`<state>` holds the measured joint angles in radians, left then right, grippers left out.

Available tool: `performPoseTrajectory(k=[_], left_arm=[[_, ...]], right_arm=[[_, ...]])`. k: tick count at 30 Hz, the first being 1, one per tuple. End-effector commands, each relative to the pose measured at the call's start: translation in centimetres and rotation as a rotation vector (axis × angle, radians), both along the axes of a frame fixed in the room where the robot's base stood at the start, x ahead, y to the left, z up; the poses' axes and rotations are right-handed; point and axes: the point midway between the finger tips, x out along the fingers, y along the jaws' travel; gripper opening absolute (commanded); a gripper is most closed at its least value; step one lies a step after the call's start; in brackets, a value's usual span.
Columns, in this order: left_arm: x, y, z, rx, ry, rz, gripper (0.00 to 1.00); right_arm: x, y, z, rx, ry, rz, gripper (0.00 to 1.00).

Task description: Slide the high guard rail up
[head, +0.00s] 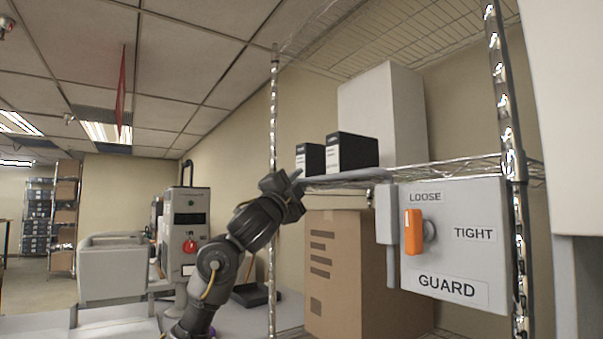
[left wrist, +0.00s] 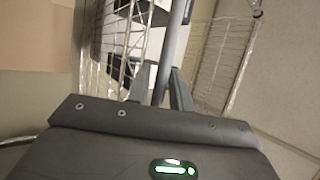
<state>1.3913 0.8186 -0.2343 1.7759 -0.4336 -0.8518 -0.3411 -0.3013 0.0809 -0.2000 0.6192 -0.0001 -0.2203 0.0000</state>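The high guard rail (head: 350,177) is a grey bar along the front edge of the wire shelf in the head view, at about shelf height. In the left wrist view the rail (left wrist: 175,40) runs away between the fingers. My left gripper (head: 297,178) is at the rail's left end, and its fingers (left wrist: 163,85) close in on both sides of the bar. The orange handle (head: 413,232) on the grey GUARD box (head: 460,258) stands upright, below the LOOSE label and left of TIGHT. My right gripper is not in view.
Two black boxes (head: 352,151) and a tall white box (head: 383,110) stand on the shelf behind the rail. A cardboard box (head: 345,270) is below. Chrome posts (head: 273,120) flank the shelf. A machine with a red knob (head: 188,225) stands left of my arm.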

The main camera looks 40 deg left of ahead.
Motion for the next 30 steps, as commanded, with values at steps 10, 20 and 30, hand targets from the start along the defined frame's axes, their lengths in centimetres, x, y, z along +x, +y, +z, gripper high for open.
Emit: performPoseTrajectory(k=[10, 20, 30], left_arm=[[1.49, 0.24, 0.83, 0.001, 0.000, 0.001, 0.22], [1.45, 0.24, 0.82, 0.001, 0.000, 0.001, 0.00], [1.44, 0.26, 1.26, 0.000, -0.001, 0.000, 0.00]], right_arm=[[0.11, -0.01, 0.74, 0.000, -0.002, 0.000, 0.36], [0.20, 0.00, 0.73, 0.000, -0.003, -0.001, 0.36], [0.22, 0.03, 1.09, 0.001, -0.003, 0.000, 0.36]])
